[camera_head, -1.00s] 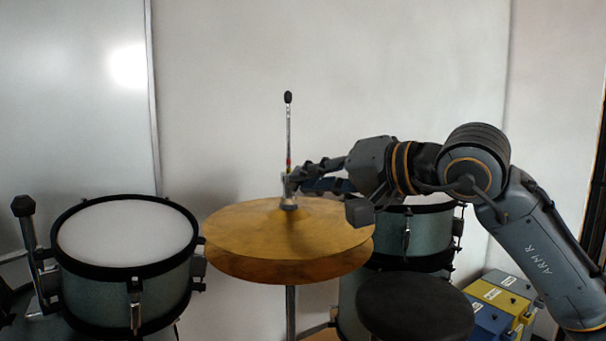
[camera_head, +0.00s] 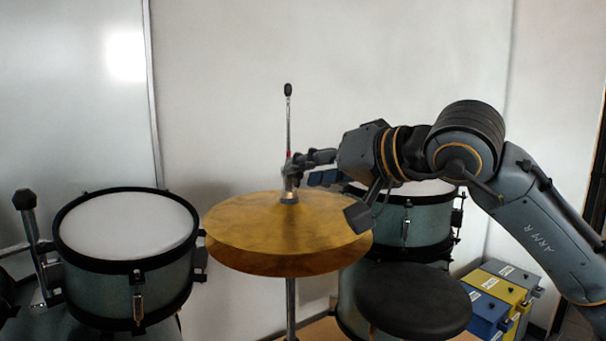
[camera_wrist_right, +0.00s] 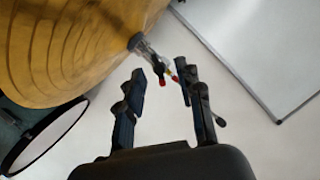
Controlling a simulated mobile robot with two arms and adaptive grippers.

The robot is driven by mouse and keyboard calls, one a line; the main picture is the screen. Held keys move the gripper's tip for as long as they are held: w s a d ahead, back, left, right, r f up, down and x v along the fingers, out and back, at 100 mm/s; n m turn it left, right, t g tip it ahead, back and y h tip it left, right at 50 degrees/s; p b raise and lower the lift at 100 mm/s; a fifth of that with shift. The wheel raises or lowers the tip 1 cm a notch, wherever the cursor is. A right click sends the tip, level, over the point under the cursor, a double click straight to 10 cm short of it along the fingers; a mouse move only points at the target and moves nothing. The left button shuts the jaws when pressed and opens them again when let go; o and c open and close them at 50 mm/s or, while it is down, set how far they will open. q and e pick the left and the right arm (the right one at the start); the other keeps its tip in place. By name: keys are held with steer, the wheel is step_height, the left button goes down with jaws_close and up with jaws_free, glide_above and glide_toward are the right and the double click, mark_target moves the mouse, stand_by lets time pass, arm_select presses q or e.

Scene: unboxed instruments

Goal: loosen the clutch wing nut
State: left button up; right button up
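The hi-hat clutch (camera_head: 290,183) stands on the rod just above the pair of brass cymbals (camera_head: 288,240). I cannot clearly make out which part is the wing nut. My right gripper (camera_head: 300,168) reaches in from the right at clutch height. My left gripper is not in view.
The thin rod (camera_head: 288,120) rises upright above the clutch to a black tip. A snare drum (camera_head: 125,228) stands left, another drum (camera_head: 405,215) behind the right arm, a black round seat (camera_head: 413,300) in front. Coloured cases (camera_head: 505,290) lie at right.

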steer(key=shift+s+d+r, duration=0.1)
steer(key=shift+s, duration=0.05)
steer(key=shift+s+d+r, duration=0.2)
steer(key=shift+s+d, duration=0.25)
steer(key=shift+d, duration=0.05)
steer(key=shift+b+v, duration=0.5)
steer(key=shift+v, duration=1.7)
steer(key=shift+f, duration=0.1)
